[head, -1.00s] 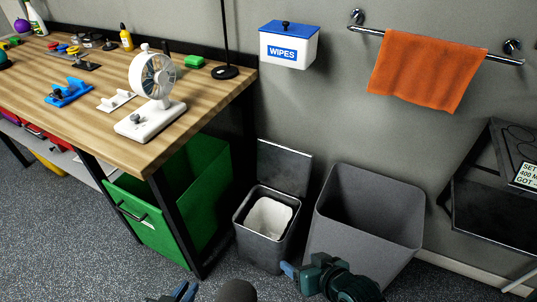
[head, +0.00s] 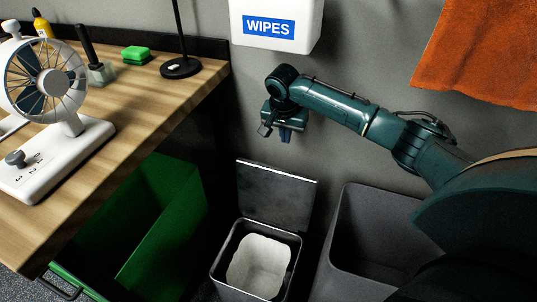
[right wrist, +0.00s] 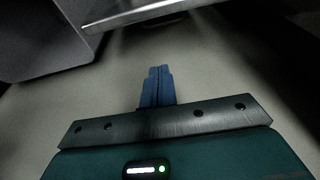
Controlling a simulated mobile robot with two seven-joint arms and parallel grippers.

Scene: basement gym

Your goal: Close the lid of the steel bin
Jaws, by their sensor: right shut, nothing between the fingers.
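The steel bin (head: 222,272) stands on the floor with its lid (head: 277,196) open, tilted up at the back near the wall. A white liner (head: 258,265) shows inside it. My right gripper (head: 285,137) is above the lid's top edge in the head view, pointing down, shut and empty. In the right wrist view its closed blue fingers (right wrist: 156,84) point toward a shiny metal edge, likely the lid (right wrist: 150,12), with a gap between. My left gripper is not in view.
A grey open bin (head: 345,235) stands right of the steel bin. A green bin (head: 165,215) is under the wooden workbench (head: 140,90) on the left. The wipes box (head: 270,25) hangs above my right gripper, and an orange towel (head: 480,50) hangs at upper right.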

